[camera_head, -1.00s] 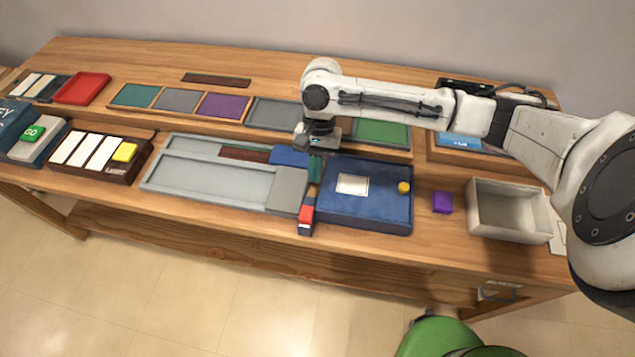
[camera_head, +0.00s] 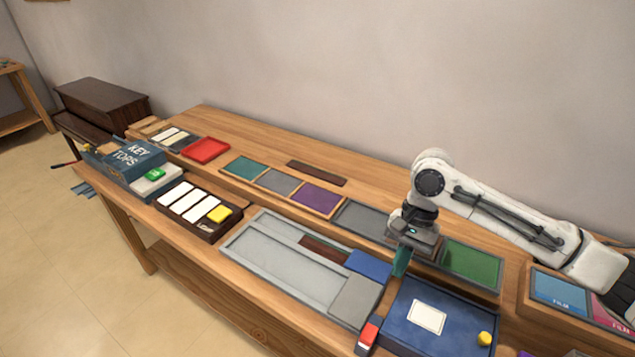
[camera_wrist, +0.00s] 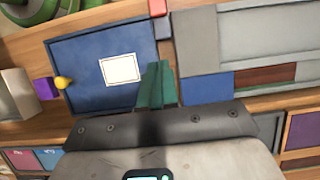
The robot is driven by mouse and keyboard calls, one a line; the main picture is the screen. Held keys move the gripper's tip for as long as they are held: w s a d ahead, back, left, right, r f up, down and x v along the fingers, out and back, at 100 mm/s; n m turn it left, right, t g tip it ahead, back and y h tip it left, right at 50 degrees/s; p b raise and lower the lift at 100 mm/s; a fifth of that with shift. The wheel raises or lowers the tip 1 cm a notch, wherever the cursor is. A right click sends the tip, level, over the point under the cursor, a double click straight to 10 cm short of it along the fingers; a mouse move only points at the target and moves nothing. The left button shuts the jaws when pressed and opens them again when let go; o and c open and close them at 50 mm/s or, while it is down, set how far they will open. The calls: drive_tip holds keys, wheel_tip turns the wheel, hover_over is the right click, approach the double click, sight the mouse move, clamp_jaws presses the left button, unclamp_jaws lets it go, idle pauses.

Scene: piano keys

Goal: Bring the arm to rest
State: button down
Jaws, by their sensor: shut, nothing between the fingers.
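My gripper (camera_head: 402,262) points down with its teal fingers together, empty. It hangs above the table between the grey tray (camera_head: 262,264) and the dark blue panel with a white card (camera_head: 398,328). In the wrist view the teal fingers (camera_wrist: 157,84) are side by side, in front of the blue panel's edge (camera_wrist: 85,60) and a blue block (camera_wrist: 207,89). The exact height of the fingertips over the table is hard to tell. My white arm reaches in from the right over the bench.
A red-and-dark block (camera_head: 368,335) lies at the bench's front edge. The white key tray (camera_head: 220,228), KEY TOPS box (camera_head: 128,158) and red tray (camera_head: 206,149) stand to the left. The green pad (camera_head: 470,262) and film cards (camera_head: 560,292) lie right. A purple cube (camera_wrist: 45,88) is beside the panel.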

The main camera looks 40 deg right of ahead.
drive_tip(key=shift+w+a, duration=0.1)
drive_tip(key=w+a+r+n+t+y, duration=0.1)
drive_tip(key=w+a+r+n+t, duration=0.15)
drive_tip(key=w+a, duration=0.4)
drive_tip(key=w+a+r+n+t, duration=0.25)
drive_tip(key=w+a, duration=0.25)
drive_tip(key=a, duration=0.3)
drive_tip(key=a+f+n+t+y, duration=0.15)
drive_tip(key=a+n, duration=0.25)
drive_tip(key=a, duration=0.4)
drive_tip(key=s+f+n+g+h, duration=0.1)
drive_tip(key=s+f+n+h, duration=0.15)
drive_tip(key=s+f, duration=0.95)
drive_tip(key=s+d+f+n+g+h, duration=0.1)
drive_tip(key=s+d, duration=0.3)
drive_tip(key=s, duration=0.4)
drive_tip(key=s+d+f+n+g+h, duration=0.1)
drive_tip(key=s+d+f+g+h, duration=0.1)
drive_tip(key=s+d, duration=0.3)
drive_tip(key=s+f+h, duration=0.1)
drive_tip(key=s, duration=0.1)
drive_tip(key=shift+s+d, duration=0.3)
drive_tip(key=shift+s, duration=0.1)
